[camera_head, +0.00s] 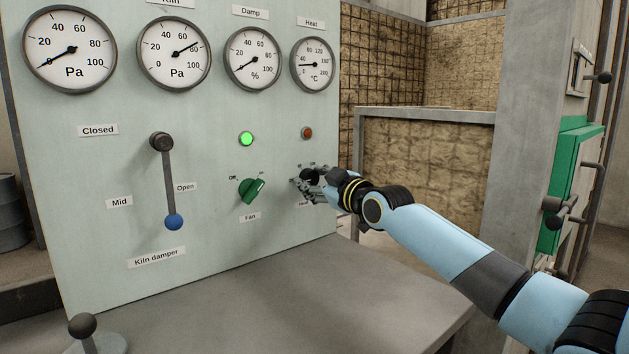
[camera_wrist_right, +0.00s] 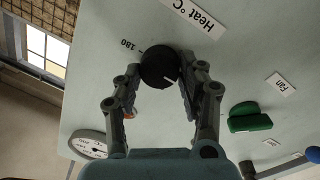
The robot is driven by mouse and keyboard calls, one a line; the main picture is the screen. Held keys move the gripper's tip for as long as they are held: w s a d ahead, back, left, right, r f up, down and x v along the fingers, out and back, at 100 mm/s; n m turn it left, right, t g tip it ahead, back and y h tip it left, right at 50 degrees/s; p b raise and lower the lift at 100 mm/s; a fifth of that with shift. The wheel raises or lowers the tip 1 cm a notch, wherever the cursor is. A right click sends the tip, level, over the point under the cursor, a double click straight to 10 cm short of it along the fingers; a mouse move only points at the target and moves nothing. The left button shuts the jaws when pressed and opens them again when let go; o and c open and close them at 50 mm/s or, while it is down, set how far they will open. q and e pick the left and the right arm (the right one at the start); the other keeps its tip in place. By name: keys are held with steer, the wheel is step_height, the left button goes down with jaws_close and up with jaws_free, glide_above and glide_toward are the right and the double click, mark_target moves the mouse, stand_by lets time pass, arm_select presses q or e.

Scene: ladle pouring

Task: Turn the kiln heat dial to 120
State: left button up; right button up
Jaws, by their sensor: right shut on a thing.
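My right gripper (camera_wrist_right: 161,74) is shut on the knob, one finger on each side. In the head view my right gripper (camera_head: 308,184) covers most of the dial. The round Heat gauge (camera_head: 312,65) has its needle pointing left, near 40. My left gripper is not in view.
Left of the dial is the green fan switch (camera_head: 251,190), with a lit green lamp (camera_head: 246,139) above. A dull red lamp (camera_head: 307,133) sits over the heat dial. The blue-knobbed damper lever (camera_head: 169,185) hangs farther left. A grey ledge (camera_head: 270,295) runs below the panel.

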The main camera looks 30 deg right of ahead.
steer(key=m+p, duration=0.1)
steer(key=m, duration=0.1)
steer(key=m+p, duration=0.1)
steer(key=m, duration=0.1)
steer(key=shift+d+r+m, duration=0.1)
steer(key=shift+r+m, duration=0.1)
steer(key=shift+m, duration=0.2)
steer(key=m+p, duration=0.1)
steer(key=m, duration=0.2)
steer(key=shift+m+g, duration=0.3)
steer(key=m, duration=0.2)
steer(key=shift+d+m+y+p, duration=0.1)
steer(key=shift+m+y+p, duration=0.2)
steer(key=m, duration=0.5)
steer(key=shift+d+f+m+y, duration=0.1)
steer(key=shift+d+m+y, duration=0.05)
steer(key=shift+m+y, duration=0.2)
steer(key=m, duration=0.5)
steer(key=shift+f+m+y, duration=0.15)
steer(key=shift+m+y, duration=0.2)
